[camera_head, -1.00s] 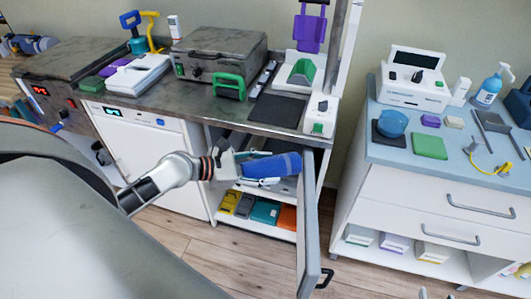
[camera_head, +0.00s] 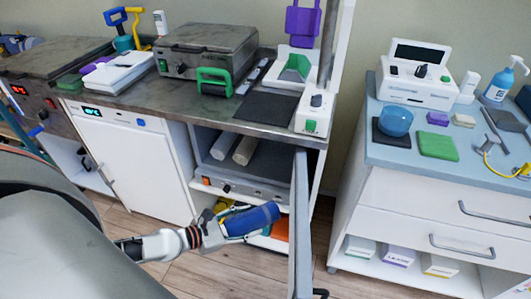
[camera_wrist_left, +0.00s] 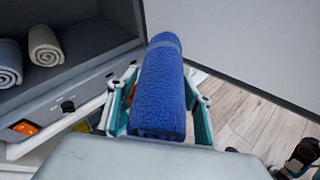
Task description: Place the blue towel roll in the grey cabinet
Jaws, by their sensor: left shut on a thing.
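The blue towel roll (camera_head: 252,219) is held by my left gripper (camera_head: 226,227) in front of the grey cabinet, below its upper opening. In the left wrist view the roll (camera_wrist_left: 160,85) lies lengthwise between the teal fingers of my left gripper (camera_wrist_left: 160,105), which is shut on it. The grey cabinet (camera_head: 278,188) stands open under the counter, its door (camera_head: 301,225) swung out to the right of the roll. Two pale rolls lie inside: a beige one (camera_head: 245,150) and a grey one (camera_head: 223,146). They also show in the left wrist view.
The open door's edge is close to the roll's right end. A lower shelf with an orange item (camera_head: 280,229) is partly hidden behind my gripper. Free room shows inside the cabinet right of the rolls. A white drawer unit (camera_head: 430,210) stands at right.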

